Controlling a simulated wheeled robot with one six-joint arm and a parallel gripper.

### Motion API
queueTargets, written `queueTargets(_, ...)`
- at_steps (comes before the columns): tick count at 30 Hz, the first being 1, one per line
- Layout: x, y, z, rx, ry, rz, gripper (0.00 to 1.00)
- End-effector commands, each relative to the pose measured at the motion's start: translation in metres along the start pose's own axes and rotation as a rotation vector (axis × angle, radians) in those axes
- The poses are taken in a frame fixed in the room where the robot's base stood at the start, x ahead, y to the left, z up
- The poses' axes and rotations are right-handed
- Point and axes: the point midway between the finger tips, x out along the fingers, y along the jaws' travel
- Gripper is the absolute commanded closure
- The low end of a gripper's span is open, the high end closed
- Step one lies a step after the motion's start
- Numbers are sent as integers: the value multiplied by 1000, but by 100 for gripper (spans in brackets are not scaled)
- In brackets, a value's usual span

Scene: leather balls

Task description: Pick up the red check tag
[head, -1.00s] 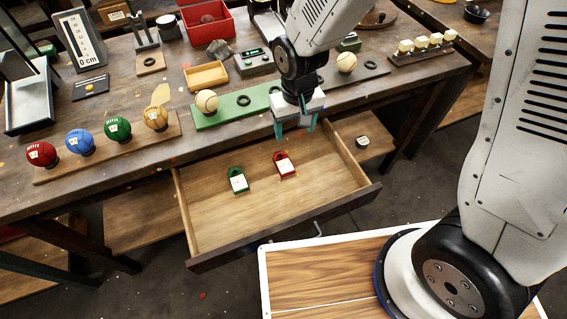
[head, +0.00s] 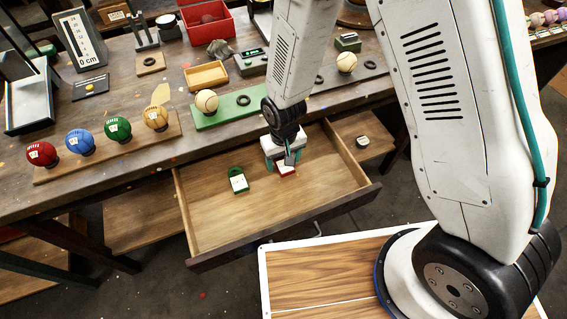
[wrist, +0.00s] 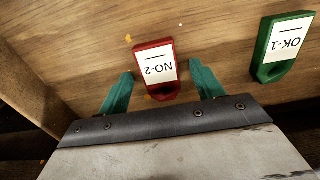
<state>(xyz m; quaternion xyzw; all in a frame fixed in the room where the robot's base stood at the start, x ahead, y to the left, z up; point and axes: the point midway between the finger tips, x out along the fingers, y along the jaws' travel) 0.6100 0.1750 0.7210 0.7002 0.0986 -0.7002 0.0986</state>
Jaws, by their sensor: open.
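The red check tag (wrist: 156,68) lies flat in the open drawer, with a white label reading NO-2. In the head view the red tag (head: 286,173) is partly hidden by my gripper (head: 282,163). In the wrist view my gripper (wrist: 163,90) is open, with one teal finger on each side of the tag's near end. The fingers look apart from the tag, and I cannot tell how high they are above the drawer floor. A green tag (wrist: 285,48) marked OK-1 lies to the right in the wrist view; it also shows in the head view (head: 238,180).
The open drawer (head: 215,220) has raised side walls and a front panel. The workbench behind holds a row of coloured balls (head: 118,128), a green board (head: 228,110) with a pale ball, and a yellow tray (head: 206,75). The drawer's left part is bare.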

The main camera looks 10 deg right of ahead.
Motion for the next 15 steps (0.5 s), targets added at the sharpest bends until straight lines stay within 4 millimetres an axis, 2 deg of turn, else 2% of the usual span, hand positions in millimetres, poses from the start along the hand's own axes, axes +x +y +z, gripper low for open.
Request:
queueTargets(7, 2, 0, 0, 0, 0, 0, 34)
queueTargets(12, 1, 0, 0, 0, 0, 0, 81)
queueTargets(15, 1, 0, 0, 0, 0, 0, 82)
